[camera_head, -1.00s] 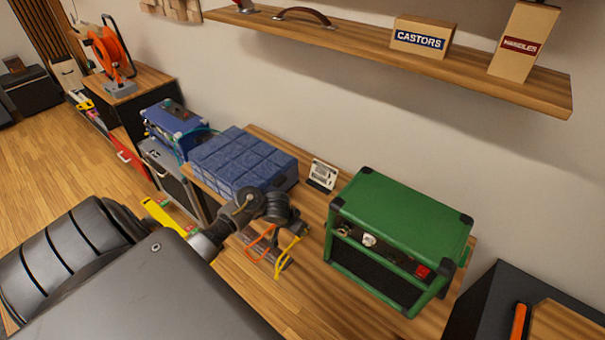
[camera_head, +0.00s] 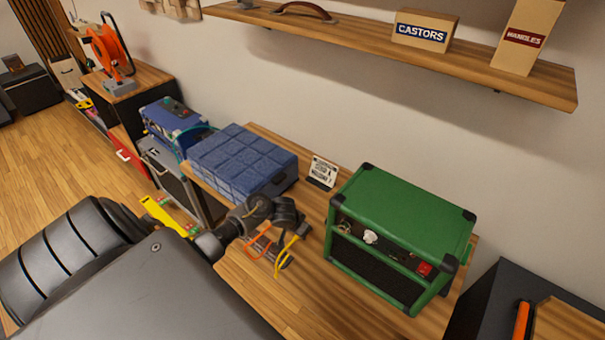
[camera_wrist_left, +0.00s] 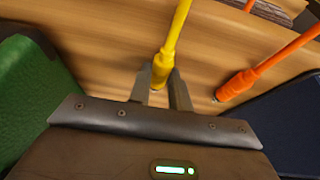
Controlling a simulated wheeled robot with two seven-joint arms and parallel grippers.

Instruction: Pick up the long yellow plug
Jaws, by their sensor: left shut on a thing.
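The long yellow plug (camera_wrist_left: 162,70) is between the fingers of my left gripper (camera_wrist_left: 162,88) in the left wrist view, with its yellow cable running up out of the picture. In the head view my left gripper (camera_head: 300,230) is low over the wooden bench, between the blue case and the green amp. The yellow plug and cable (camera_head: 288,252) hang out beside it. The orange plug (camera_wrist_left: 238,84) lies to the right of the yellow one in the wrist view, apart from the fingers. An orange cable (camera_head: 258,240) shows in the head view. My right gripper is not in view.
The green amp (camera_head: 405,225) stands right of the gripper, and the blue quilted case (camera_head: 243,160) stands behind left. A small card stand (camera_head: 322,172) is between them. A shelf (camera_head: 400,55) with boxes runs above. Bare bench (camera_head: 320,300) lies in front.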

